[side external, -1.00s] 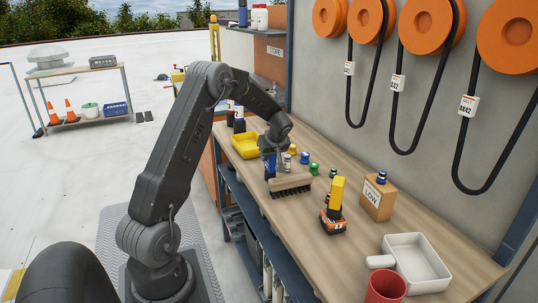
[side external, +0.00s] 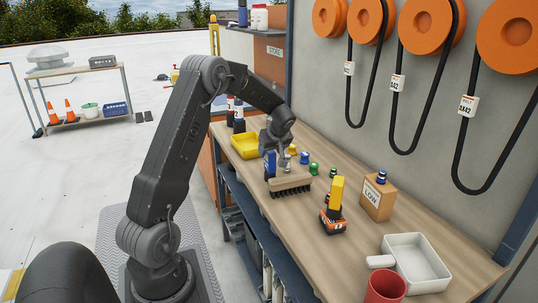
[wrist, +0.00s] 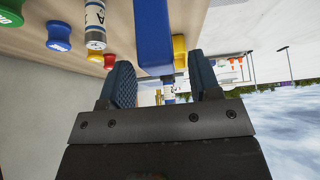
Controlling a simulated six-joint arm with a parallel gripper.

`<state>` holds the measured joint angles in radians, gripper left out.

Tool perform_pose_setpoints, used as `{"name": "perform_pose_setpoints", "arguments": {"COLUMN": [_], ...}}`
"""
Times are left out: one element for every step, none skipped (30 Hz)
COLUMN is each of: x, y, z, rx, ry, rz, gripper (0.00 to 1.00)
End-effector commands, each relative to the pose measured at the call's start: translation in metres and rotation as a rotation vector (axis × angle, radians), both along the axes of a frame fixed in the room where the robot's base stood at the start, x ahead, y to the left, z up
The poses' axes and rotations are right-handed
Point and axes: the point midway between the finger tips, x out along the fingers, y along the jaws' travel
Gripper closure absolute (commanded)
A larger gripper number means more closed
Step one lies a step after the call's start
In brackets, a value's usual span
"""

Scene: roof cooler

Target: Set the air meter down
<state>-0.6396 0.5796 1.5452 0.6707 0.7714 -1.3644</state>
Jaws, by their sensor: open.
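A blue upright block-like thing (side external: 270,164), likely the air meter, stands on the wooden bench behind a wide brush (side external: 290,184). In the wrist view the blue body (wrist: 153,38) lies between and beyond the two fingers, with a gap to each side. My gripper (wrist: 163,82) is open around or just short of it; the depth is hard to tell. In the side view my gripper (side external: 268,146) is just behind the blue thing, its fingers mostly hidden. A yellow-topped orange and black tool (side external: 333,206) stands apart to the right.
A yellow bin (side external: 245,145) sits to the left of my gripper. Small coloured caps (side external: 314,169) stand behind the brush. A LOW box (side external: 377,199), a white tray (side external: 425,265) and a red cup (side external: 384,287) occupy the right.

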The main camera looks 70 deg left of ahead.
Motion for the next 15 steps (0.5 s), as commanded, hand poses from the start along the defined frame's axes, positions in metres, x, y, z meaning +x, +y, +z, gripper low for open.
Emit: {"name": "perform_pose_setpoints", "arguments": {"x": [0.001,0.001,0.001,0.001,0.001,0.001,0.001,0.001,0.001,0.001,0.001,0.001,0.001,0.0,0.0], "y": [-0.007,-0.011,-0.016,-0.019,-0.022,-0.027,-0.03,-0.033,-0.036,-0.038,-0.04,-0.042,-0.044,-0.045,-0.047], "z": [0.011,0.017,0.024,0.03,0.035,0.042,0.046,0.051,0.056,0.059,0.063,0.066,0.069,0.07,0.073], "rx": [0.002,0.002,0.002,0.002,0.002,0.002,0.002,0.001,0.002,0.001,0.001,0.002,0.002,0.001,0.0], "ry": [-0.004,-0.004,-0.004,-0.003,-0.002,-0.004,-0.003,-0.003,-0.003,-0.002,-0.002,-0.002,-0.002,0.0,-0.001], "rz": [-0.003,-0.003,-0.004,-0.003,-0.002,-0.004,-0.003,-0.003,-0.002,-0.001,-0.001,-0.001,-0.001,-0.001,-0.003], "gripper": [0.43,0.43,0.43,0.43,0.43,0.43,0.43,0.43,0.43,0.43,0.43,0.43,0.43,0.43,0.43]}}
